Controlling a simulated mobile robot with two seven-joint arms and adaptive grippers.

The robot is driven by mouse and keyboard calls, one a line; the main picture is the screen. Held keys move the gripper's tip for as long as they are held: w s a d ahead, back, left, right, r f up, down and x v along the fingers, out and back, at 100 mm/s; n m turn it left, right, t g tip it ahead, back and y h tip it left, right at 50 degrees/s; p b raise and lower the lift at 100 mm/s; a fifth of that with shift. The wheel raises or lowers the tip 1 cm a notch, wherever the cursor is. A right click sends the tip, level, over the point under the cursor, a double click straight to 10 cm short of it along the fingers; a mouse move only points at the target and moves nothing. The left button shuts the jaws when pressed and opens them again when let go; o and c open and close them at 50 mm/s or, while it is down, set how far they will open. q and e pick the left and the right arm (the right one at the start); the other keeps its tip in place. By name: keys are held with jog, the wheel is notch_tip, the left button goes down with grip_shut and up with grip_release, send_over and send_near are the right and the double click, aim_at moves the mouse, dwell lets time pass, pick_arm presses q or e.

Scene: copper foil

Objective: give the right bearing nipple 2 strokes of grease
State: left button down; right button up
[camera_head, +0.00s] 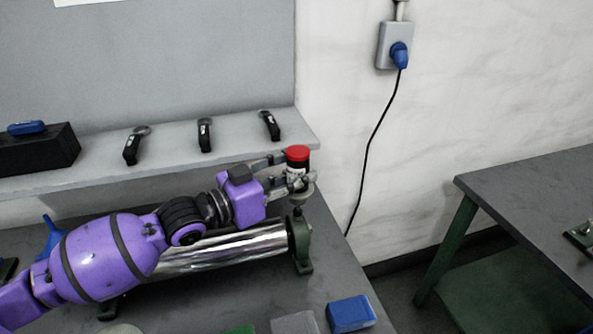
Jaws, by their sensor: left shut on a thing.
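A shiny metal roller (222,253) lies across the bench, with its right end in a dark green bearing block (301,252). A small dark fitting, which looks like the right bearing nipple (297,211), stands on top of this block. My left gripper (290,182) is shut on a dark cylinder with a red cap (298,153), apparently the greaser, held upright just above the fitting. Whether its lower end touches the fitting I cannot tell. My left arm hides the roller's left part and most of the left bearing. My right gripper is out of view.
A grey shelf (230,140) behind holds several black-handled tools and a black box (38,150). Blue (350,313) and grey (294,323) blocks lie at the bench's front. Another table (530,190) stands at right, across a gap. A black cable (372,150) hangs on the wall.

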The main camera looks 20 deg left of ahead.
pick_arm(q)
jog(key=shift+f, duration=0.25)
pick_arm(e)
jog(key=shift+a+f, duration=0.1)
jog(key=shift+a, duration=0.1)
pick_arm(q)
jog(key=shift+f, duration=0.7)
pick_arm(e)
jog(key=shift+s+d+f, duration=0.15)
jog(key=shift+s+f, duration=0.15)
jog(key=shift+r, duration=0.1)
pick_arm(q)
jog(key=shift+r+p, duration=0.35)
jog(key=shift+r, duration=0.75)
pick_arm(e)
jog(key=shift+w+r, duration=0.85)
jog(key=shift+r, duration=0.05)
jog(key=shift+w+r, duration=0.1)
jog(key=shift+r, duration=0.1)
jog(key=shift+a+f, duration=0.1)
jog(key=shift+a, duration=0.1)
